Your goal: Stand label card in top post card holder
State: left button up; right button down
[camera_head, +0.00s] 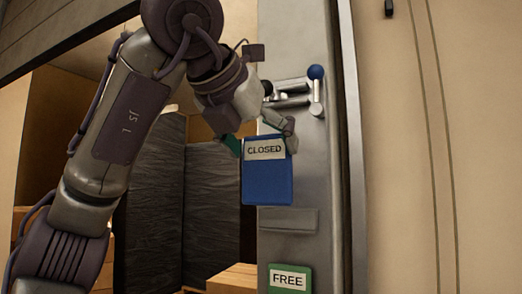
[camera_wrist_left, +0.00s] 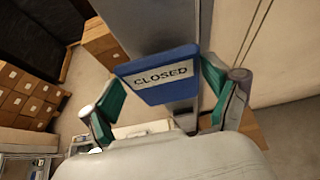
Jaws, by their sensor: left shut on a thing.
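A blue label card (camera_head: 267,184) reads CLOSED on a pale strip and hangs upright in front of the grey post. My left gripper (camera_head: 262,142) is shut on its upper part, with green finger pads at its two sides. In the left wrist view the card (camera_wrist_left: 160,92) sits between the fingers of the gripper (camera_wrist_left: 165,100). A grey card holder (camera_head: 288,221) on the post is just below the card and looks empty. I cannot tell whether the card touches it. The right gripper is out of view.
A green card reading FREE (camera_head: 290,279) is lower on the grey post (camera_head: 322,190). A lever with a blue knob (camera_head: 316,73) juts out above the card. Cardboard boxes (camera_wrist_left: 22,92) stand at the left in the wrist view. A beige wall (camera_head: 440,150) is at the right.

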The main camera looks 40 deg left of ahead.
aim_at(279, 151)
pick_arm(q)
jog(key=shift+w+a, duration=0.1)
jog(key=shift+w, duration=0.6)
jog(key=shift+w+a+f+p, duration=0.1)
jog(key=shift+w+a+p, duration=0.2)
jog(key=shift+w, duration=0.55)
jog(key=shift+w+a+p, duration=0.15)
jog(key=shift+w+p, duration=0.2)
jog(key=shift+w, duration=0.45)
jog(key=x, duration=0.6)
